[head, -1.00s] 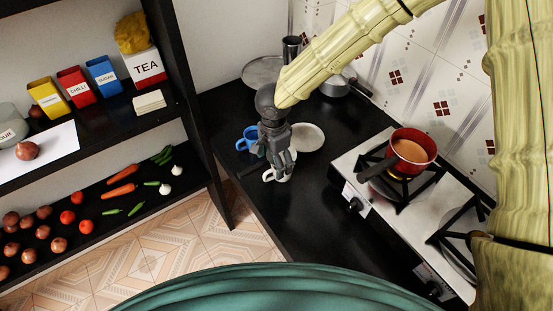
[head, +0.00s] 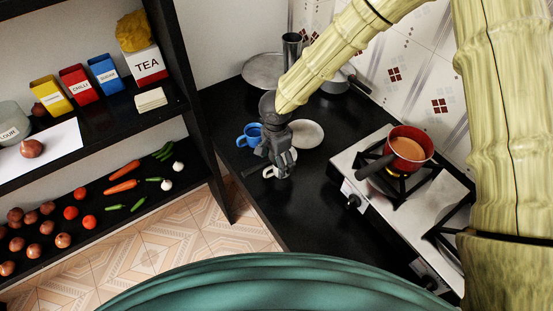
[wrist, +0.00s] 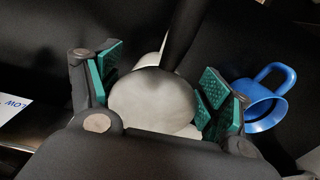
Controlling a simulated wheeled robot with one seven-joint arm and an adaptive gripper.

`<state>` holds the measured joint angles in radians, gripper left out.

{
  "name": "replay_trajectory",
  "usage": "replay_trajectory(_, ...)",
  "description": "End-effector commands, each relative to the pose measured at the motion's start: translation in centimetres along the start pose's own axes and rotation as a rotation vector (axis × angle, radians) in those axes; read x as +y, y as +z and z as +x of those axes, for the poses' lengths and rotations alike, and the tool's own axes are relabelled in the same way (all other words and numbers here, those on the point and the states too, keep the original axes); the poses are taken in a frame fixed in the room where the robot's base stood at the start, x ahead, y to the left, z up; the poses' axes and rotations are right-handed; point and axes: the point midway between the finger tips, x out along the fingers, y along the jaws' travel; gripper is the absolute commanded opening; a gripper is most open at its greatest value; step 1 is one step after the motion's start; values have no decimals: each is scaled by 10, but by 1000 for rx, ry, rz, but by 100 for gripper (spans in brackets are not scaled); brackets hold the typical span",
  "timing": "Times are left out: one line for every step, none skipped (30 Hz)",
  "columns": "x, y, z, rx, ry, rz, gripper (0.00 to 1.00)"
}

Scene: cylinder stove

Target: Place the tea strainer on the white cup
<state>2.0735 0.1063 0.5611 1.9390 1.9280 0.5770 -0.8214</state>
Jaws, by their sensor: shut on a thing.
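The tea strainer has a pale, rounded bowl (wrist: 150,100) between the green finger pads in the wrist view. Its dark handle (wrist: 185,35) runs up and away from the bowl. My gripper (head: 283,168) is shut on the strainer, over or beside the white cup (head: 268,171) on the black counter. The cup is partly hidden behind the fingers in the head view. A pale part behind the strainer in the wrist view seems to be the cup. I cannot tell whether the strainer touches the cup.
A blue cup (head: 249,135) stands close by, also in the wrist view (wrist: 265,100). A white plate (head: 308,134) lies behind the gripper. A red pan (head: 410,150) sits on the stove (head: 350,160) to the right. The counter in front (head: 310,215) is clear.

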Motion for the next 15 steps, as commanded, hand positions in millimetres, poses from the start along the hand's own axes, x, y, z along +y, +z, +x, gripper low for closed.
replay_trajectory(0, 0, 1, -1, 1, 0, 55)
replay_trajectory(0, 0, 2, -1, 1, 0, 55)
replay_trajectory(0, 0, 3, -1, 1, 0, 55)
replay_trajectory(0, 0, 4, -1, 1, 0, 55)
replay_trajectory(0, 0, 4, -1, 1, 0, 55)
replay_trajectory(0, 0, 5, -1, 1, 1, 55)
replay_trajectory(0, 0, 6, -1, 1, 1, 55)
replay_trajectory(0, 0, 7, -1, 1, 1, 55)
replay_trajectory(0, 0, 7, -1, 1, 1, 55)
replay_trajectory(0, 0, 8, -1, 0, 1, 55)
replay_trajectory(0, 0, 9, -1, 0, 1, 55)
replay_trajectory(0, 0, 9, 0, 0, 0, 80)
replay_trajectory(0, 0, 9, 0, 0, 0, 86)
replay_trajectory(0, 0, 9, 0, 0, 0, 91)
replay_trajectory(0, 0, 9, 0, 0, 0, 99)
